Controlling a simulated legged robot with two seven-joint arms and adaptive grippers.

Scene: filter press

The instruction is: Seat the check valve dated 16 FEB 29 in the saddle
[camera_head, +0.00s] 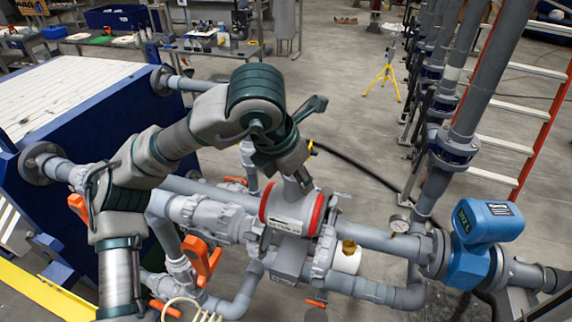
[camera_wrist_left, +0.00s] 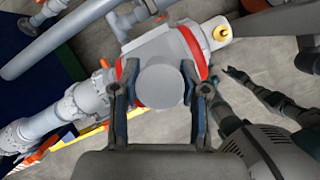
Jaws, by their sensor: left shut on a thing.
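The check valve (camera_head: 290,207) is a grey body with red end rings and a pale label, whose print is too small to read. It sits in line with the pipe, between two grey pipe couplings, over the grey saddle (camera_head: 290,263). I cannot tell if it is fully down. My left gripper (camera_head: 301,183) reaches it from above and is shut on its top neck. In the left wrist view the fingers (camera_wrist_left: 161,88) flank the round grey top of the valve (camera_wrist_left: 163,86). Dark jointed parts at the right of that view may be my right arm; its jaws are unclear.
A blue flow meter (camera_head: 480,240) and a pressure gauge (camera_head: 399,223) stand right of the valve. A yellow-capped bottle (camera_head: 347,257) is close by. Orange handles (camera_head: 201,258) hang at the left. The blue press (camera_head: 110,130) lies behind my arm. Open floor is behind the pipes.

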